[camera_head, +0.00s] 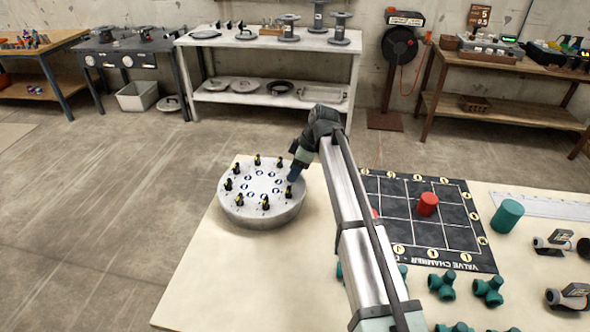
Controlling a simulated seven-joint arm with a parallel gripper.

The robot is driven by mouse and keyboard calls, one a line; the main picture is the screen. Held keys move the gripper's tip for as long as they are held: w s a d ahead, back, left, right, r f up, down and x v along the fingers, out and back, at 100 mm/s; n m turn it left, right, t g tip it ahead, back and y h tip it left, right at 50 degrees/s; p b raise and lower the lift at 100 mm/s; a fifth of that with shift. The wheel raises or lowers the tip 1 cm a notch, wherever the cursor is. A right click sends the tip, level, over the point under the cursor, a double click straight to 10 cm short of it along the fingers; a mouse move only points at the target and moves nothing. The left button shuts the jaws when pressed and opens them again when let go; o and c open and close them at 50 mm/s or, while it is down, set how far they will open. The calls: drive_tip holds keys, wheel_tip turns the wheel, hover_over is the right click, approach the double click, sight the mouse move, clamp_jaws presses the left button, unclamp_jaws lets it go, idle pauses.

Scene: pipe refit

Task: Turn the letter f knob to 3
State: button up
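A round grey drum (262,217) stands at the left end of the cream table. Several small black knobs with yellow marks ring its top, around a ring of dark blue-and-white round marks. The letters and numbers are too small to read, so I cannot tell which knob is f or where it points. My gripper (293,177) is at the right edge of the drum, tilted down close to a knob there. I cannot tell whether it touches that knob or whether its fingers are open. My arm comes in from the lower right.
A black gridded mat (448,236) lies right of my arm with a red cylinder (428,204) on it. The table (225,285) is clear in front of the drum.

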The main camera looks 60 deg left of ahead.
drive_tip(key=c, duration=0.6)
